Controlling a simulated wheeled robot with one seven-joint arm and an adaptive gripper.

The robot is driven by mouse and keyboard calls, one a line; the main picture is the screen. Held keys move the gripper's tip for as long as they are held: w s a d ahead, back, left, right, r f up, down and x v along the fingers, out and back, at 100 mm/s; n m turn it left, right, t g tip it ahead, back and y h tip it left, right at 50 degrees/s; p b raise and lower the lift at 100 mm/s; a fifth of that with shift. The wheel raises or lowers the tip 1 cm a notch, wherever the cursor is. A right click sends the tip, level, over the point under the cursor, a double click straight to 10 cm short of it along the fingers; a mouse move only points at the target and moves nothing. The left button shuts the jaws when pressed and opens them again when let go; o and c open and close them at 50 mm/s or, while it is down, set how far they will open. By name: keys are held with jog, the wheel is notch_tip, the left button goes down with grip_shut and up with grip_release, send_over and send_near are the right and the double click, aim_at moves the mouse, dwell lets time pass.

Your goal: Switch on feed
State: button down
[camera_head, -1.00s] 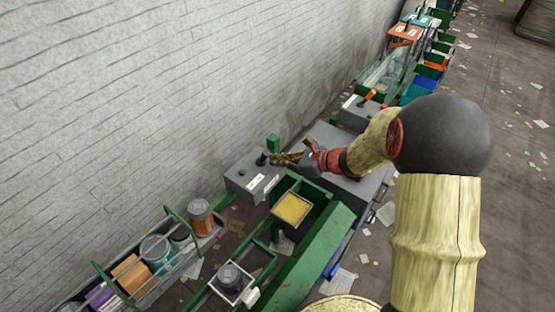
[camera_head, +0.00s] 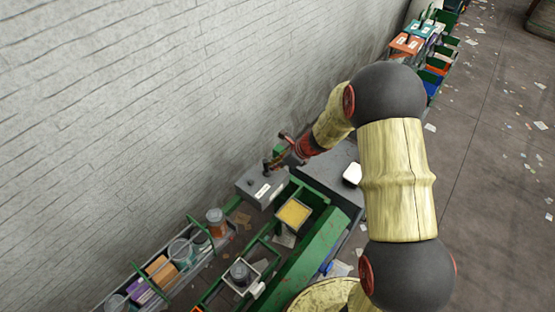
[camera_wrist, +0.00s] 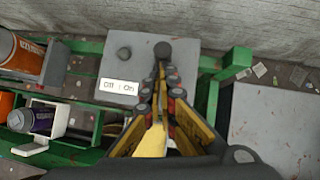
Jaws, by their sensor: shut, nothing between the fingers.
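A grey control box (camera_head: 260,188) stands near the wall, with a white label (camera_wrist: 119,86) that reads something like Off and On. In the head view my gripper (camera_head: 274,165) is just right of the lever (camera_head: 266,165).
A green frame holds a yellow tray (camera_head: 294,213) and a can (camera_head: 240,272). A bin of cans and boxes (camera_head: 203,249) lies along the wall at lower left. A grey cabinet top (camera_head: 330,170) lies right of the control box. The brick wall is close behind.

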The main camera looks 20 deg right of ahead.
jog(key=shift+w+a+r+p, duration=0.3)
jog(key=shift+w+p, duration=0.1)
jog(key=shift+p, duration=0.65)
jog(key=shift+w+a+p, duration=0.35)
jog(key=shift+w, duration=0.15)
jog(key=shift+w+a, duration=0.1)
jog(key=shift+r, duration=0.1)
jog(key=p+v, duration=0.1)
jog(key=v, duration=1.2)
jog(key=shift+w+p, duration=0.2)
jog(key=shift+p, duration=0.15)
jog(key=shift+r, duration=0.15)
